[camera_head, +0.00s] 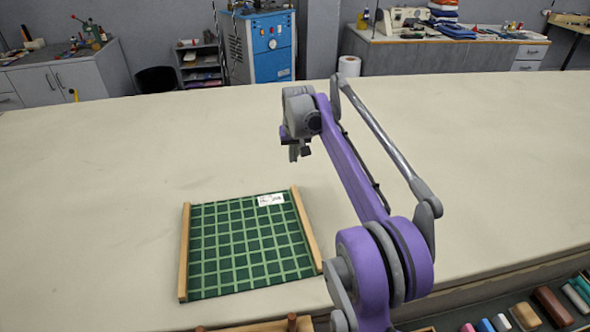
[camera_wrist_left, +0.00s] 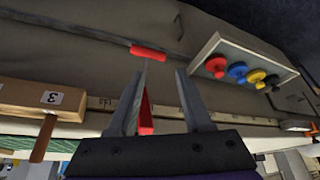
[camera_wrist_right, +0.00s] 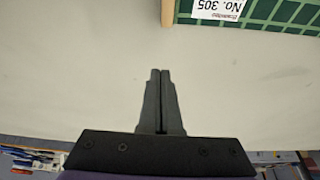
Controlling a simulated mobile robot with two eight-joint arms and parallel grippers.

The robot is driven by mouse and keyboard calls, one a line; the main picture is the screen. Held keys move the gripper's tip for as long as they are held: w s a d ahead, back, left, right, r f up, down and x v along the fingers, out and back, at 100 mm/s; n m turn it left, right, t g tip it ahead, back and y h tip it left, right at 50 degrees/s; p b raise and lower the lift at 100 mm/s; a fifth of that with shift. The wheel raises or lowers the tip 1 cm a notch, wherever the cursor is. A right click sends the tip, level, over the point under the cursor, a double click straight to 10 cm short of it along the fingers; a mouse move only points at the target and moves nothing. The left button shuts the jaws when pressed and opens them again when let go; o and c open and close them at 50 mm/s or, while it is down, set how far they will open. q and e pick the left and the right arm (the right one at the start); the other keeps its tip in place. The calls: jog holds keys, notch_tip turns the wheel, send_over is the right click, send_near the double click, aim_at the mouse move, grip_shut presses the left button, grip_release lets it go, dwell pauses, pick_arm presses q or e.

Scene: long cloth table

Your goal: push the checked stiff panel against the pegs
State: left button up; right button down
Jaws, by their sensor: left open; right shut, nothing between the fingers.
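The checked stiff panel (camera_head: 245,245), dark green with a light green grid and a white label, lies flat on the cloth table between two wooden side bars. Its corner also shows at the top right of the right wrist view (camera_wrist_right: 285,14). My right gripper (camera_head: 300,152) is shut and empty, beyond the panel's far edge on the label side. My left gripper (camera_wrist_left: 157,75) is open over the table's front side, out of the head view.
The cream table top (camera_head: 110,160) is clear around the panel. In the left wrist view there are a wooden block (camera_wrist_left: 30,98) marked 3, red tools (camera_wrist_left: 148,53), and a tray (camera_wrist_left: 243,48) of colored knobs. Loose items (camera_head: 527,315) fill a near-right shelf.

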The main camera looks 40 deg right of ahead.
aim_at(299, 205)
jog(key=x, duration=0.9)
jog(key=shift+a+f+b, duration=0.1)
jog(key=shift+f+b, duration=0.15)
jog(key=shift+b, duration=0.15)
jog(key=s, duration=0.1)
jog(key=s+a, duration=0.1)
jog(key=s, duration=0.1)
jog(key=shift+a+r, duration=0.15)
jog(key=shift+s+a, duration=0.15)
jog(key=shift+s, duration=0.1)
jog(key=s+a, duration=0.1)
jog(key=s, duration=0.2)
jog(key=s+a, duration=0.2)
jog(key=s, duration=0.1)
jog(key=s+a, duration=0.1)
jog(key=s, duration=0.1)
jog(key=shift+s+a, duration=0.15)
jog(key=shift+s, duration=0.25)
